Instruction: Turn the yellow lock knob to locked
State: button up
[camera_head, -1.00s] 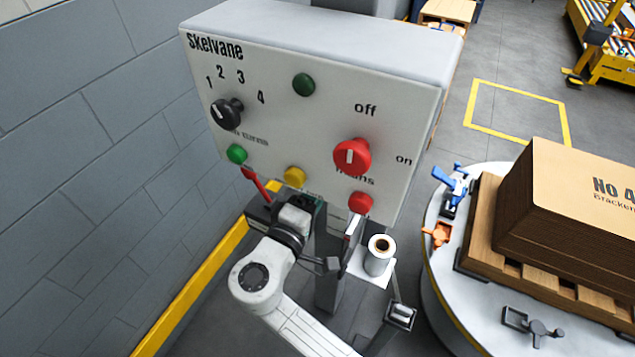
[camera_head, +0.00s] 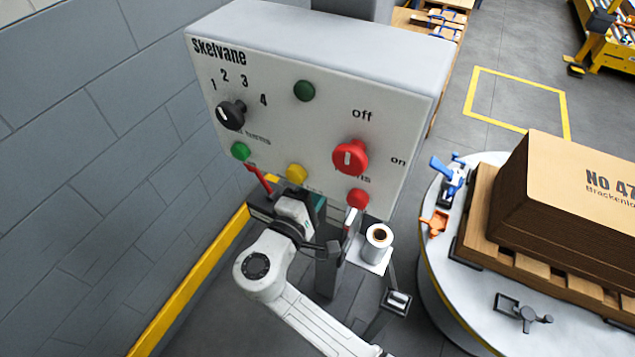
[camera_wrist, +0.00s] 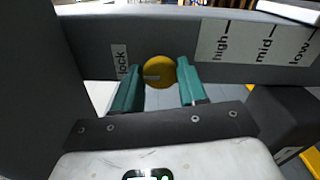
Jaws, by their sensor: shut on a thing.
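The yellow lock knob (camera_wrist: 160,71) is round and sits on a dark grey bar (camera_wrist: 80,45) in the wrist view. A pale mark on its face points left, toward the label "lock" (camera_wrist: 122,61). The teal fingers of my gripper (camera_wrist: 160,88) stand on both sides of the knob and are shut on it. In the head view my gripper (camera_head: 304,203) is low in front of the control panel, with a bit of teal finger showing. The knob cannot be made out there; my gripper and wrist cover that area.
The control panel (camera_head: 320,115) above carries a black dial (camera_head: 231,114), a red switch (camera_head: 350,157) and a yellow button (camera_head: 297,174). A red lever (camera_head: 259,179) is close left of my gripper, a white roll (camera_head: 378,243) right. A "high, mid, low" scale (camera_wrist: 260,43) is right of the knob.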

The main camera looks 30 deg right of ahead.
jog(key=shift+a+f, duration=0.1)
jog(key=o, duration=1.1)
jog(key=shift+c, duration=0.2)
jog(key=b+v, duration=0.1)
jog(key=v, duration=0.9)
jog(key=shift+s+a, duration=0.2)
jog(key=shift+a, duration=0.1)
